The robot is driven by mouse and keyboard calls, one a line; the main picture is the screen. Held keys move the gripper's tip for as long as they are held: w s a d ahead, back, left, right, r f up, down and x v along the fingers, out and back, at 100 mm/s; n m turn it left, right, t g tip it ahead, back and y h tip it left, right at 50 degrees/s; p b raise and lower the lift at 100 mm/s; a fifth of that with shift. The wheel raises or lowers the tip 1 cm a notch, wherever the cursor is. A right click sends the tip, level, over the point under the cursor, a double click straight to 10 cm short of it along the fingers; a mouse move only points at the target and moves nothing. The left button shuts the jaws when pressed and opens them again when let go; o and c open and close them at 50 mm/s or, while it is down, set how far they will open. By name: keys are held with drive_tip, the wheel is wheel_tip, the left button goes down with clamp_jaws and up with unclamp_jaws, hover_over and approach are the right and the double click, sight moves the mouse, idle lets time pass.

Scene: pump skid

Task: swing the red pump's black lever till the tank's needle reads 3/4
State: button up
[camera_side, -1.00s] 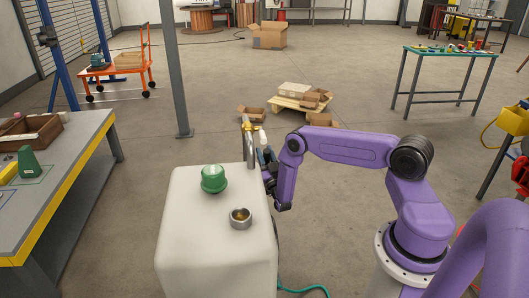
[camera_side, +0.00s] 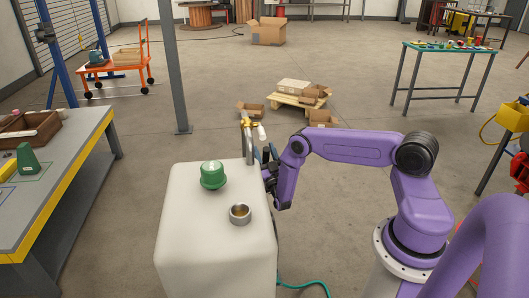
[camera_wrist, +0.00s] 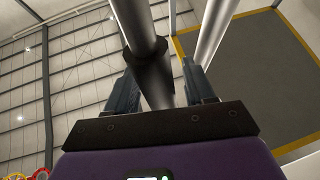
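In the side view a pale tank (camera_side: 215,235) stands in front, with a green cap (camera_side: 213,177) and a small open metal port (camera_side: 240,214) on top. Behind it rises a grey pipe (camera_side: 249,150) with a brass-coloured top and a short pale piece (camera_side: 261,133) beside it. My gripper (camera_side: 266,154) is just right of the pipe, partly hidden by the tank. In the wrist view a dark rod (camera_wrist: 151,75), perhaps the lever, lies between my spread fingers (camera_wrist: 162,78), with a gap on its right. No red pump body, gauge or needle can be made out.
A grey workbench (camera_side: 75,165) with a yellow edge stands left. A grey post (camera_side: 172,70) rises behind the tank. A teal hose (camera_side: 305,286) lies on the floor at the tank's right. Boxes on a pallet (camera_side: 298,101) lie farther back, with open floor around.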

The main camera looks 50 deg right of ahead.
drive_tip(key=shift+w, duration=0.1)
drive_tip(key=w+d+m+g+y, duration=0.2)
drive_tip(key=w+d+g+y, duration=0.1)
drive_tip(key=w+d+g, duration=0.35)
drive_tip(key=f+v, duration=0.2)
drive_tip(key=v, duration=1.5)
drive_tip(key=s+a+f+n+g+y, duration=0.2)
drive_tip(key=s+a+f+g+y, duration=0.7)
drive_tip(key=s, duration=0.7)
drive_tip(key=shift+a+f+y, duration=1.5)
drive_tip(key=shift+a+f, duration=0.5)
drive_tip(key=shift+a, duration=0.8)
